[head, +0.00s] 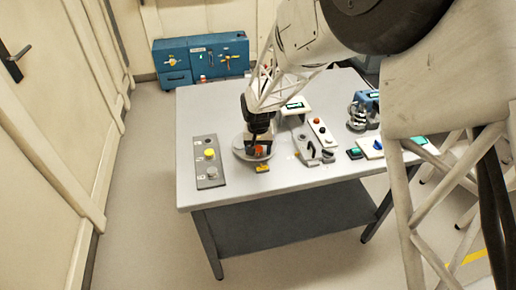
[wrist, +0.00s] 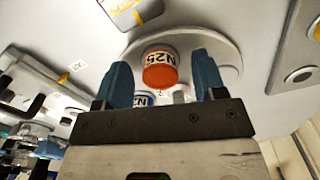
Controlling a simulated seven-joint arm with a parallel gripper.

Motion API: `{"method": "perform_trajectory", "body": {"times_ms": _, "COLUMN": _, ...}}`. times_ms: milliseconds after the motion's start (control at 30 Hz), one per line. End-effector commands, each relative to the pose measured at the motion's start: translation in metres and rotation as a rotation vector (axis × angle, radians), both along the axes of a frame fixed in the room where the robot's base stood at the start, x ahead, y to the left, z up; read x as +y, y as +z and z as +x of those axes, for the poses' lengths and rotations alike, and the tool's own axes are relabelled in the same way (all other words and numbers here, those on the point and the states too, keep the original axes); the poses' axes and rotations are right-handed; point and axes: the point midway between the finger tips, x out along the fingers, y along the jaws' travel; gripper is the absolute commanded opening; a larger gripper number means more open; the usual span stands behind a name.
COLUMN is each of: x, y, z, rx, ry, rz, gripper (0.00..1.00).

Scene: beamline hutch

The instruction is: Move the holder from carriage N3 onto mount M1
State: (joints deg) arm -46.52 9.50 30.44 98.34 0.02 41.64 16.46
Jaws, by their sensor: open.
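My gripper (head: 258,136) is above a round pale plate (head: 241,153) on the table. The wrist view shows my gripper (wrist: 161,72) open, with its two blue fingers on either side of an orange-and-white cylinder (wrist: 160,76) marked "N25". I cannot tell whether the fingers touch it. The cylinder stands on the round plate (wrist: 218,46) and shows as a small orange spot (head: 259,150) in the head view. A blue-and-white labelled piece (wrist: 143,99) is partly hidden behind the gripper. I cannot read which position is N3 or which mount is M1.
A grey button panel (head: 209,172) lies left of the plate. Grey bracket-like fixtures (head: 308,150) and a white control strip (head: 322,132) stand to its right. A yellow-marked block (head: 262,168) sits near the front. A blue cabinet (head: 201,60) stands behind the table.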

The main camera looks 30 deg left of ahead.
Motion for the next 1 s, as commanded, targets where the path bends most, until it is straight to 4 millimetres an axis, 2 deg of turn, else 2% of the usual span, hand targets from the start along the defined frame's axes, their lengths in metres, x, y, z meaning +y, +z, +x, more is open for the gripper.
{"method": "perform_trajectory", "body": {"times_ms": 167, "x": 0.0, "y": 0.001, "z": 0.0, "rx": 0.0, "ry": 0.0, "rz": 0.0, "gripper": 0.64}}
{"method": "perform_trajectory", "body": {"times_ms": 333, "x": 0.0, "y": 0.011, "z": 0.0, "rx": -0.001, "ry": 0.0, "rz": 0.001, "gripper": 0.64}}
{"method": "perform_trajectory", "body": {"times_ms": 800, "x": 0.0, "y": 0.066, "z": 0.0, "rx": -0.002, "ry": 0.0, "rz": 0.001, "gripper": 0.64}}
{"method": "perform_trajectory", "body": {"times_ms": 1000, "x": 0.0, "y": 0.078, "z": 0.0, "rx": -0.001, "ry": 0.0, "rz": 0.001, "gripper": 0.64}}
